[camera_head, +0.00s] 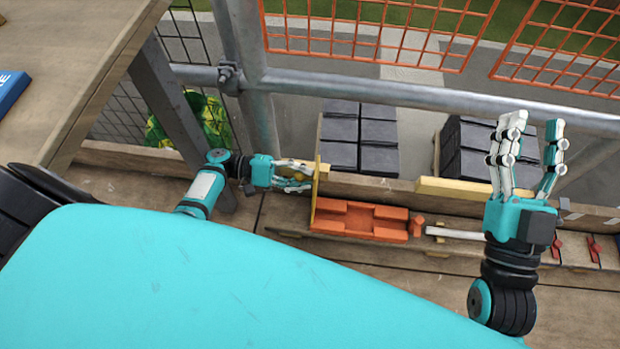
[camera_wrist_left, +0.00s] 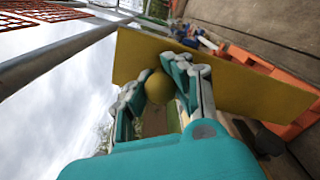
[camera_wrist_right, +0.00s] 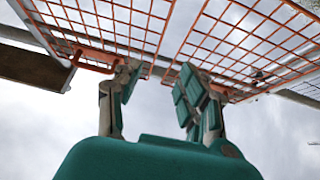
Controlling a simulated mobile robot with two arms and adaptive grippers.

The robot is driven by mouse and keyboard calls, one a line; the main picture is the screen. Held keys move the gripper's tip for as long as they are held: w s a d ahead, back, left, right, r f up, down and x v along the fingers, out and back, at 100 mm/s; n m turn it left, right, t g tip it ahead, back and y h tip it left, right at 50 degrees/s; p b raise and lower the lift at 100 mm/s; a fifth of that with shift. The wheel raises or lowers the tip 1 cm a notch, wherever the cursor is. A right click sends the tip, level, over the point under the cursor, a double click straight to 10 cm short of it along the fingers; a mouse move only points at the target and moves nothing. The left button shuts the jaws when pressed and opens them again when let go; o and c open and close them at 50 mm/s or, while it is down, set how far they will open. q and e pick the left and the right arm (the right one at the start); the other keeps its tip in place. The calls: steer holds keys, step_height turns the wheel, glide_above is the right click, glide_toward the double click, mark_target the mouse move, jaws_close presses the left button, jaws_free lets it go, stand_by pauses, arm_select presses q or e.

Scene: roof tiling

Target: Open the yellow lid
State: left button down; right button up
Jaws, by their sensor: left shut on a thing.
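The yellow lid (camera_head: 316,200) stands nearly upright, seen almost edge-on, at the left end of the orange box (camera_head: 360,231). In the left wrist view the lid (camera_wrist_left: 225,85) is a flat yellow board with a round knob (camera_wrist_left: 160,87). My left gripper (camera_head: 308,178) is shut on the knob, with its fingers on either side of it; they also show in the left wrist view (camera_wrist_left: 162,88). The box's inside is uncovered. I cannot tell whether the lid touches the box. My right gripper (camera_head: 527,150) is open, empty and raised, its fingers pointing up.
A white-ended tool (camera_head: 460,234) and red clamps (camera_head: 594,249) lie right of the box. A yellow beam (camera_head: 465,189) lies behind. Scaffold rails (camera_head: 400,92) and orange mesh (camera_head: 370,30) run along the back. A wooden table (camera_head: 75,75) stands at left.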

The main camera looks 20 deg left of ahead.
arm_select(q)
steer(key=shift+s+a+f+b, duration=0.25)
steer(key=shift+s+a+b, duration=0.2)
steer(key=shift+a, duration=0.2)
arm_select(e)
steer(key=shift+s+d+r+t+y, duration=0.1)
steer(key=shift+s+r+t+y, duration=0.5)
steer(key=shift+s+r+t, duration=1.15)
steer(key=shift+s+r, duration=0.1)
steer(key=shift+r, duration=0.05)
arm_select(q)
steer(key=c, duration=1)
jaws_free()
steer(key=shift+w, duration=0.1)
steer(key=shift+r, duration=0.15)
steer(key=shift+r, duration=0.25)
step_height(320, 180, up, 8)
steer(key=shift+w+a+r, duration=0.1)
steer(key=shift+r, duration=0.65)
